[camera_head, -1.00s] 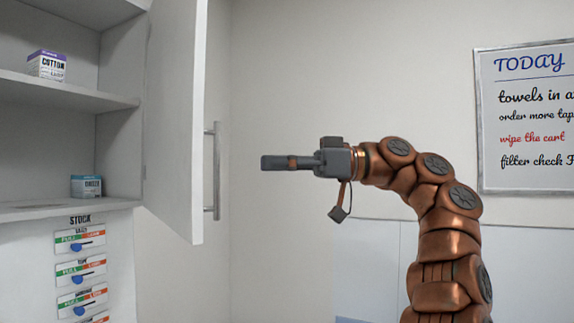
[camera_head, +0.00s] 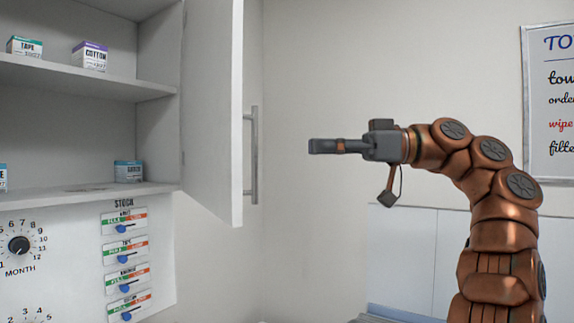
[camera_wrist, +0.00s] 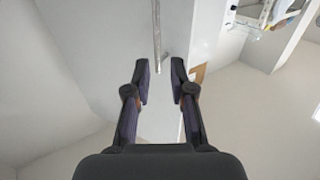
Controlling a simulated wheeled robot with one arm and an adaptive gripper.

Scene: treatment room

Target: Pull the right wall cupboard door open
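The right wall cupboard door (camera_head: 211,110) stands swung well out from the white cupboard, whose shelves show to its left in the head view. Its long grey bar handle (camera_head: 254,155) is upright near the door's free edge. My gripper (camera_head: 312,146) is to the right of the handle in the head view, with a visible gap and nothing held. In the wrist view my gripper (camera_wrist: 160,75) has its two fingers spread apart. The handle (camera_wrist: 157,35) shows ahead of the gap between them, not gripped, with the door (camera_wrist: 110,40) behind it.
Boxes stand on the shelves, among them a cotton box (camera_head: 90,56), a tape box (camera_head: 25,47) and a blue box (camera_head: 128,171). Stock sliders (camera_head: 125,250) and a month dial (camera_head: 19,245) sit below. A written board (camera_head: 550,110) hangs at right. Bare wall lies behind my gripper.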

